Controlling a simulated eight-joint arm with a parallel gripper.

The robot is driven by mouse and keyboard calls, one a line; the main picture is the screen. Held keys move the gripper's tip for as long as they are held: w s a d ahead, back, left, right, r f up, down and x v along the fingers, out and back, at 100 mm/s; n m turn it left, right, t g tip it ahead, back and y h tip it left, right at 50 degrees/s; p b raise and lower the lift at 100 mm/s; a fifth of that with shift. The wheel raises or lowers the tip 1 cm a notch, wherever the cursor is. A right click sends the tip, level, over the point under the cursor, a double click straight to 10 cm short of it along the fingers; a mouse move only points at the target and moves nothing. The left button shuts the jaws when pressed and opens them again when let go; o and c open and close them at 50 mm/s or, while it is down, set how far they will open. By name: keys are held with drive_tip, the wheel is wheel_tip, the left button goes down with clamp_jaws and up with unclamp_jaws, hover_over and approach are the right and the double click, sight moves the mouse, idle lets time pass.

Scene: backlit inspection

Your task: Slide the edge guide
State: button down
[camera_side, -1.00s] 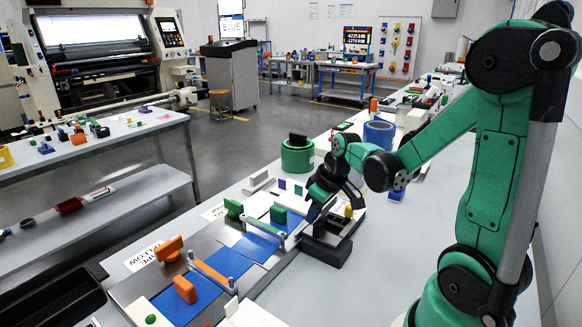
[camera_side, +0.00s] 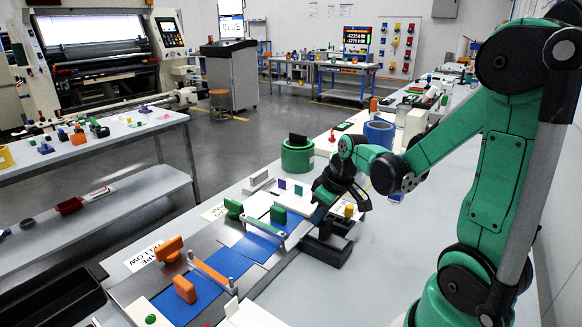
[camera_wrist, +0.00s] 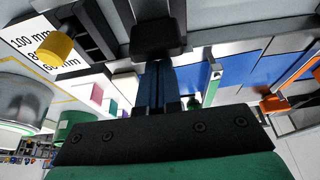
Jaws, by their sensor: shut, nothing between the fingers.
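A black block assembly (camera_side: 328,250) lies on the pale work surface at the right end of the blue strips. I cannot tell for sure whether it is the edge guide. My gripper (camera_side: 317,216) is shut and empty, pointing down beside the black assembly's upper part. In the wrist view my shut blue-grey fingers (camera_wrist: 158,70) reach toward a black block (camera_wrist: 158,38); whether they touch it is unclear. A bar with a green stripe (camera_side: 266,227) and an orange bar (camera_side: 212,274) cross the blue strips (camera_side: 233,263).
Green tabs (camera_side: 278,214) and orange tabs (camera_side: 185,289) stand along the strips. A yellow knob (camera_side: 349,210) is close to my gripper. A green roll (camera_side: 297,155) and a blue roll (camera_side: 379,133) stand behind. The grey table to the right of the black assembly is clear.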

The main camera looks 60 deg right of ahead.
drive_tip(key=w, duration=0.2)
drive_tip(key=shift+w, duration=0.4)
drive_tip(key=shift+w+r, duration=0.25)
drive_tip(key=shift+r, duration=0.05)
drive_tip(key=v, duration=0.9)
drive_tip(key=a+f+t, duration=0.1)
drive_tip(key=a+t, duration=0.2)
drive_tip(key=a, duration=1)
drive_tip(key=shift+s+f, duration=0.25)
drive_tip(key=shift+s, duration=0.15)
